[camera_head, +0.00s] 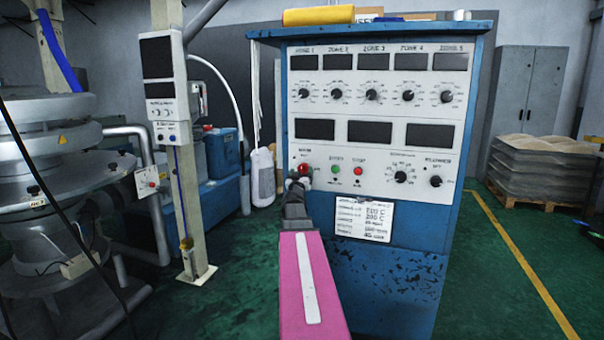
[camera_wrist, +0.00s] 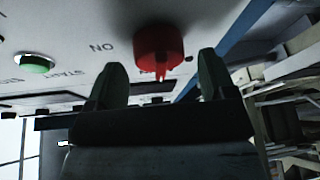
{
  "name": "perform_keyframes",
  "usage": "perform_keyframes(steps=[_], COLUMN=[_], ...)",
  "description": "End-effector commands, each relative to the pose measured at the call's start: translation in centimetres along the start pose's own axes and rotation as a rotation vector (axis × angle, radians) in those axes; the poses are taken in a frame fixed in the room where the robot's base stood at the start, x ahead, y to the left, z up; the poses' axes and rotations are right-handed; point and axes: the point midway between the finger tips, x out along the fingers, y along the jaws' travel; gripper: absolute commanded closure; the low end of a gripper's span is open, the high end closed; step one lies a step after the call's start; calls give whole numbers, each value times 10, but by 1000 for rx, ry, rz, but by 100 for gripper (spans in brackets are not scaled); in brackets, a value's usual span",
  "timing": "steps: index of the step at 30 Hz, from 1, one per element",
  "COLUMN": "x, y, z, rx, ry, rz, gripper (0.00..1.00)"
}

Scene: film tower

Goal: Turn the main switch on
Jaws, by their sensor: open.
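The main switch is a red rotary knob (camera_head: 305,169) at the lower left of the white panel on a blue control cabinet (camera_head: 390,262). In the wrist view the red knob (camera_wrist: 158,45) shows close up, with an upside-down "ON" mark on the panel to its left. A small red pointer on the knob faces the bottom of the picture. My gripper (camera_head: 298,184) is in front of the knob and partly covers its surroundings. In the wrist view my gripper (camera_wrist: 162,62) is open, one dark finger on each side of the knob. Whether a finger touches it is unclear.
A green button (camera_head: 335,169) and a red button (camera_head: 359,171) sit right of the switch; the green button (camera_wrist: 34,63) also shows in the wrist view. Dials (camera_head: 371,95) line the panel above. A beige post (camera_head: 185,190) stands left of the cabinet.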

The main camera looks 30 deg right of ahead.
Motion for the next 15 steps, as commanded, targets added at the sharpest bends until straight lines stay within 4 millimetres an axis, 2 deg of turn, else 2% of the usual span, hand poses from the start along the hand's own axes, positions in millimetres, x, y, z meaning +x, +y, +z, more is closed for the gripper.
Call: perform_keyframes(steps=[3, 11, 12, 14, 15], x=[11, 12, 12, 12, 12], y=[0, 0, 0, 0, 0], z=[0, 0, 0, 0, 0], rx=[0, 0, 0, 0, 0], ry=[0, -1, -1, -1, -1], rz=[0, -1, -1, -1, -1], gripper=[23, 23, 30, 49, 62])
